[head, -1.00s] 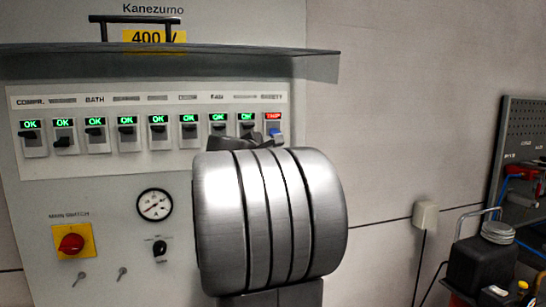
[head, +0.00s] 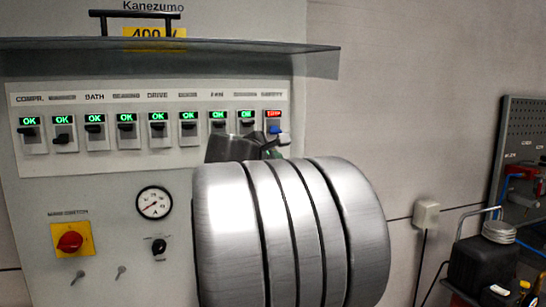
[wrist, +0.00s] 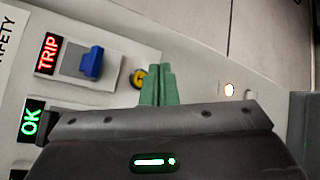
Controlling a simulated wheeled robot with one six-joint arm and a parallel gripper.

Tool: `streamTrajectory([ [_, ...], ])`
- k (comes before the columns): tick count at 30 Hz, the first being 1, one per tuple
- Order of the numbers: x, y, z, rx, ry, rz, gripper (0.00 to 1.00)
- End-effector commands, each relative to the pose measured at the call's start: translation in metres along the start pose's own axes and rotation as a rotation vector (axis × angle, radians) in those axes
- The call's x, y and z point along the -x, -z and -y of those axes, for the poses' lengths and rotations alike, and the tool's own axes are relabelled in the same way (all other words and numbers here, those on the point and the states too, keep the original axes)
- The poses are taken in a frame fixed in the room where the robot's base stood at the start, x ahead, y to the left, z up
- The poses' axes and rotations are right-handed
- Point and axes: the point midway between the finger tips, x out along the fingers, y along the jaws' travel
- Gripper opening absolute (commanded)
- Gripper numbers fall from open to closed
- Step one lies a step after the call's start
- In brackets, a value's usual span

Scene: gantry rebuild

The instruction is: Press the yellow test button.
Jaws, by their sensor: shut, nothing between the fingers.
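In the head view my gripper (head: 283,152) is at the lower right of the switch row, and my own arm hides the button there.
A safety switch with a blue lever (wrist: 92,62) and a red TRIP display (wrist: 47,54) sits left of the button. A lit lamp (wrist: 229,89) is to the right. A main switch (head: 70,241) and a gauge (head: 154,203) are lower left. A shelf (head: 170,45) overhangs the switches.

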Motion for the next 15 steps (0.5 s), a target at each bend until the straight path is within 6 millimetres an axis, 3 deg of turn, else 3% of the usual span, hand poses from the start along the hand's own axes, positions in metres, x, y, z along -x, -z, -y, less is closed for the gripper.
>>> streamTrajectory([
  [6,0.015,-0.010,0.011,0.000,0.000,0.000,0.00],
  [15,0.019,-0.014,0.013,0.000,0.000,0.000,0.00],
])
